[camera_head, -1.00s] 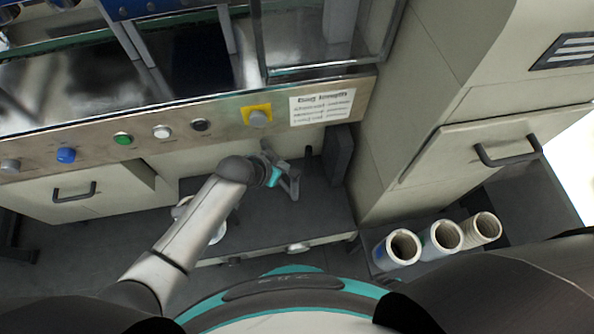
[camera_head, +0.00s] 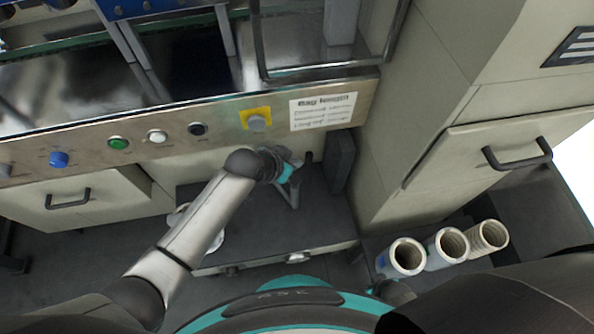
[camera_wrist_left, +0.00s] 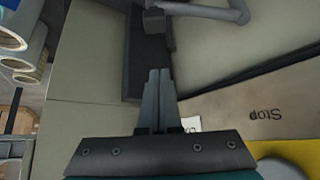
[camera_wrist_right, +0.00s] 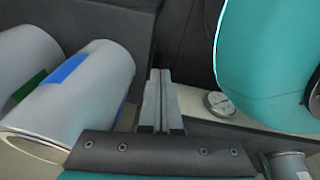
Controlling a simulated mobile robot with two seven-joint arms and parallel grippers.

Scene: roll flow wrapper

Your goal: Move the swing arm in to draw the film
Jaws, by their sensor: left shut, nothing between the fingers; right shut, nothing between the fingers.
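A grey jointed bar (camera_head: 294,193), which looks like the swing arm, shows below the control panel in the head view. Grey bar parts also show at the top of the left wrist view (camera_wrist_left: 200,11). My left gripper (camera_wrist_left: 160,75) is shut and empty, its tips a little below those parts in that picture, with no clear contact. In the head view, my left wrist largely hides it. A white round thing, perhaps the film roll (camera_head: 216,240), is mostly hidden behind my left arm. My right gripper (camera_wrist_right: 160,75) is shut and empty beside white rolls (camera_wrist_right: 75,90).
The control panel (camera_head: 225,128) carries several buttons and a yellow-plated stop knob (camera_head: 257,122). A dark upright block (camera_head: 340,160) stands right of the bar. A cabinet with a drawer handle (camera_head: 518,155) stands at right. Three white rolls (camera_head: 407,255) stand at lower right.

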